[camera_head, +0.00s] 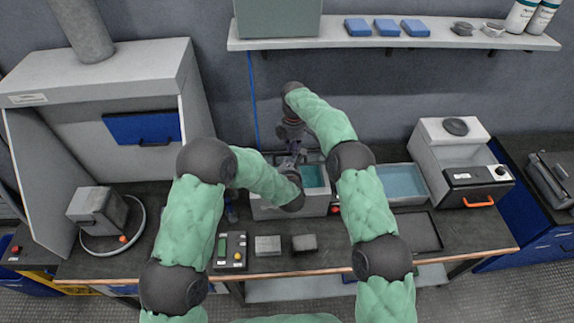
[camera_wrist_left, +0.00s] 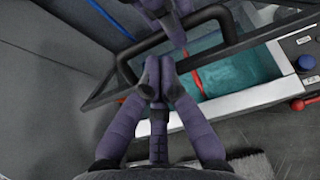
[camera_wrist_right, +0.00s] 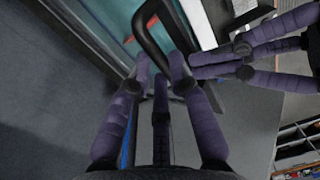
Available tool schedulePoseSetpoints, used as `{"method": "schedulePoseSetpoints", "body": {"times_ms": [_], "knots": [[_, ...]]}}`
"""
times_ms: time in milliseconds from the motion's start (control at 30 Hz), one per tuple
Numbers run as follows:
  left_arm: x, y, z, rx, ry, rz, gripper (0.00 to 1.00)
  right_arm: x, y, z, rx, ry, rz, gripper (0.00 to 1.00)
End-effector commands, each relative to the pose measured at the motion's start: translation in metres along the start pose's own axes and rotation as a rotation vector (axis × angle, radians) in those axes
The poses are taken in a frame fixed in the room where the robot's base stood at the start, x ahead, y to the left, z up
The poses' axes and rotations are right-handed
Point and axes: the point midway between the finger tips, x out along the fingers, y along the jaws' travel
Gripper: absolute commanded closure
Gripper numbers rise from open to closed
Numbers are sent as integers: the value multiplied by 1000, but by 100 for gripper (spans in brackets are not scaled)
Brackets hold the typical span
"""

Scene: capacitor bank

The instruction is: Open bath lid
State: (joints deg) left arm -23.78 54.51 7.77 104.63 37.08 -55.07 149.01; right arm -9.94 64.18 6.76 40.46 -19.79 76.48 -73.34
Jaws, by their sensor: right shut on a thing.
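The bath (camera_head: 322,203) is a pale box with teal liquid on the bench. Its lid (camera_wrist_left: 250,42) has a dark frame and a black bar handle (camera_wrist_left: 140,47). The lid appears tilted up off the rim; its exact angle is hard to tell. My right gripper (camera_wrist_right: 160,66) is shut on the handle, which also shows in the right wrist view (camera_wrist_right: 152,38). My left gripper (camera_wrist_left: 159,78) is beside the handle's near end, its fingers close together. Whether it touches the handle is unclear. In the head view my arms hide much of the lid.
A second bath with blue liquid (camera_head: 402,182) stands to the right, beside a grey machine with an orange handle (camera_head: 478,203). A fume hood (camera_head: 110,80) is at left. Small boxes (camera_head: 267,245) lie in front. A shelf (camera_head: 400,42) hangs above.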

Motion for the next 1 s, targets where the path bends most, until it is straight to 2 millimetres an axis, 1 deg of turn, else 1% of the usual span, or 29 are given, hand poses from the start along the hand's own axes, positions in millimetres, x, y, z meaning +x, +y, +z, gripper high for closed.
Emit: {"method": "schedulePoseSetpoints", "body": {"times_ms": [33,200,500,533,600,867,1000], "knots": [[1,0,5,-3,6,1,100,6,2,2,0,-2,5,100],[3,0,13,-2,44,0,100,6,2,2,0,-2,5,100],[4,0,13,-2,51,-2,100,6,2,2,0,-2,5,100],[4,0,13,-2,51,-2,100,6,2,2,0,-2,5,74],[4,0,13,-2,51,-2,100,6,2,1,0,-2,5,55],[4,0,12,-2,53,-1,100,2,2,0,0,0,6,55],[4,0,12,-2,53,-1,100,-4,2,0,0,1,8,55]]}}
